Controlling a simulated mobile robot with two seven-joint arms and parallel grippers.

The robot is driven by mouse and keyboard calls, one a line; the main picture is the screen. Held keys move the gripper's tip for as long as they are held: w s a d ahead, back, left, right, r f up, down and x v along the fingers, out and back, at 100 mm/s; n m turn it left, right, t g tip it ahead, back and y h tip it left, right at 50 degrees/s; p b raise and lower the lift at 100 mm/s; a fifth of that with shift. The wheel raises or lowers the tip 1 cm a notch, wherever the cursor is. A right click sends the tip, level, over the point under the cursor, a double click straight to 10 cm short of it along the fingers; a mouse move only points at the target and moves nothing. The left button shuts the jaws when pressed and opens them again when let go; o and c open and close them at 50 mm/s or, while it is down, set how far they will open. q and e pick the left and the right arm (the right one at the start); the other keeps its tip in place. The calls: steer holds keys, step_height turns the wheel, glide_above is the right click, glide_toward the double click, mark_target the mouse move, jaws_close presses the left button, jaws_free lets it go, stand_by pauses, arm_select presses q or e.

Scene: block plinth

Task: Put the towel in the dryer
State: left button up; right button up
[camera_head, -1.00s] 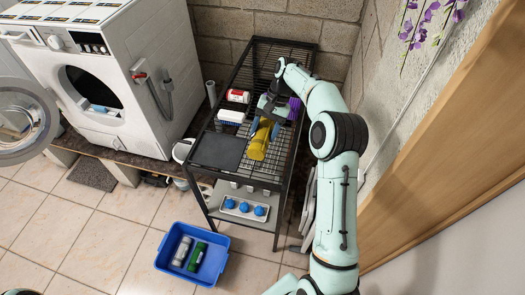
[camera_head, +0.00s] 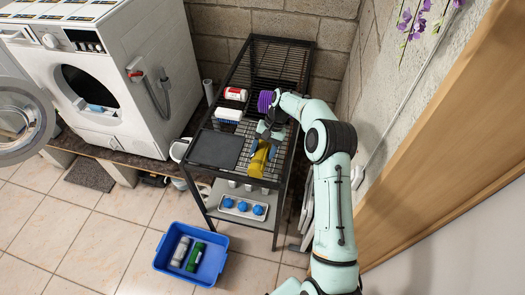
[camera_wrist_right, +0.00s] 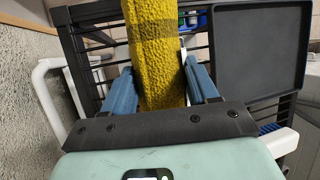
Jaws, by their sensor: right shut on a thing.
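The yellow towel (camera_head: 258,164) is a narrow folded piece at the front right of the black rack's top shelf. My right gripper (camera_head: 267,141) is shut on it. In the right wrist view the towel (camera_wrist_right: 156,45) stands between the two blue fingers of the gripper (camera_wrist_right: 163,88). I cannot tell whether the towel still touches the shelf. The white dryer (camera_head: 130,115) stands at the left on a low bench. Its round door (camera_head: 18,125) is swung open to the left, and the dark drum opening (camera_head: 88,88) shows something light blue inside. My left gripper is out of view.
On the rack (camera_head: 290,45) are a dark tray (camera_head: 214,150), a red-and-white item (camera_head: 235,94), a white brush-like item (camera_head: 228,115) and a purple item (camera_head: 265,101). A blue bin (camera_head: 163,262) with bottles is on the floor. Floor left of it is clear.

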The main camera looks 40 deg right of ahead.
steer(key=shift+f, duration=0.15)
steer(key=o, duration=1.3)
